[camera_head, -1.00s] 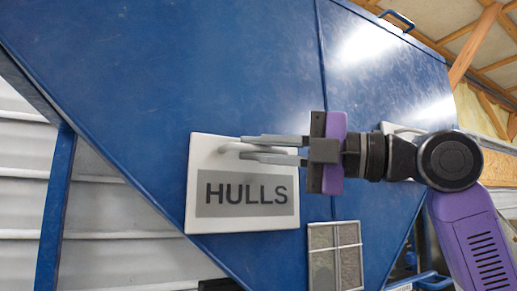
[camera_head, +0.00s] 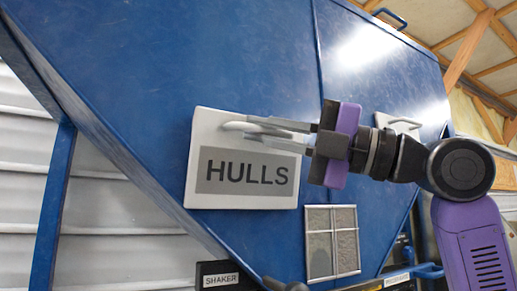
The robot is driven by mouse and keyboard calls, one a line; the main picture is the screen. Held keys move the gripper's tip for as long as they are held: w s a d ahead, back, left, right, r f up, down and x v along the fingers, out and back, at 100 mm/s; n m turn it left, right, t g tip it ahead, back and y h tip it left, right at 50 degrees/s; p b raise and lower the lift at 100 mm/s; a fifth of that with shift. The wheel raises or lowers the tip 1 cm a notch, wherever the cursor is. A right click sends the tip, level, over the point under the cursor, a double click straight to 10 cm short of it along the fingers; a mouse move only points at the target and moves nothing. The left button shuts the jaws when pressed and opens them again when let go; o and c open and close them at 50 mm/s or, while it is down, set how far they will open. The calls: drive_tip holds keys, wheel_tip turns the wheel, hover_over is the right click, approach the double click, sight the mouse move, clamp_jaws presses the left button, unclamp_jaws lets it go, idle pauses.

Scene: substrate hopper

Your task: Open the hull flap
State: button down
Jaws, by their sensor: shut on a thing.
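The hull flap (camera_head: 207,178) is a white rectangular panel on the blue hopper, with a grey label reading HULLS. A pale handle (camera_head: 232,126) runs along its upper part. My gripper (camera_head: 262,129) reaches in from the right, its two grey fingers shut on this handle. The fingers hide part of the handle. The panel looks tilted out from the hopper wall at its top edge, though the exact angle is hard to tell.
The blue hopper (camera_head: 200,60) fills most of the view. A second white panel with a handle (camera_head: 402,124) is partly behind my arm. A small gridded window (camera_head: 332,243) is below. A SHAKER sign (camera_head: 220,280) and a dark part (camera_head: 285,285) are at the bottom.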

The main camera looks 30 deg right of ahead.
drive_tip(key=shift+s+f+n+y+b, duration=1.4)
drive_tip(key=shift+s+f+n+b, duration=0.65)
drive_tip(key=shift+b, duration=1.65)
drive_tip(key=shift+f, duration=0.1)
drive_tip(key=c, duration=1.8)
unclamp_jaws()
drive_tip(key=shift+o, duration=0.2)
drive_tip(key=b+v, duration=0.1)
drive_tip(key=v, duration=0.7)
drive_tip(key=shift+b, duration=0.35)
drive_tip(key=shift+d, duration=0.1)
